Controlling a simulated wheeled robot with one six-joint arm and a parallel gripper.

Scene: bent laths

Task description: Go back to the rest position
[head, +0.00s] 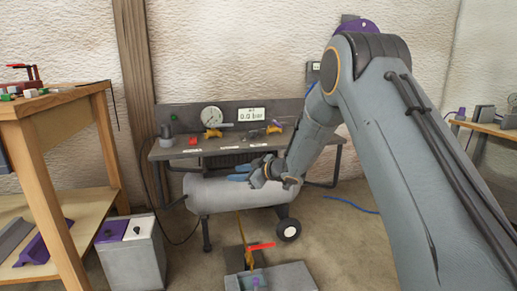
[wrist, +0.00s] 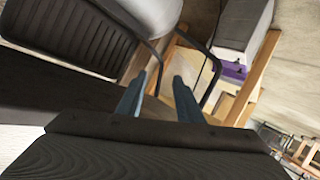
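My gripper (head: 238,178) is at the end of my outstretched grey arm, in front of the compressor's tank in the head view. Its blue fingers point to the left. In the wrist view the two fingers of my gripper (wrist: 158,76) stand apart with a gap between them. Nothing is held in it. The task names no other object.
The compressor tank (head: 208,194) stands below a panel with a gauge (head: 211,116) and a "0.0 bar" display (head: 251,114). A wooden workbench (head: 50,105) is at left, with a grey bin (head: 133,262) beside it. A grey box (head: 290,277) lies on the floor in front.

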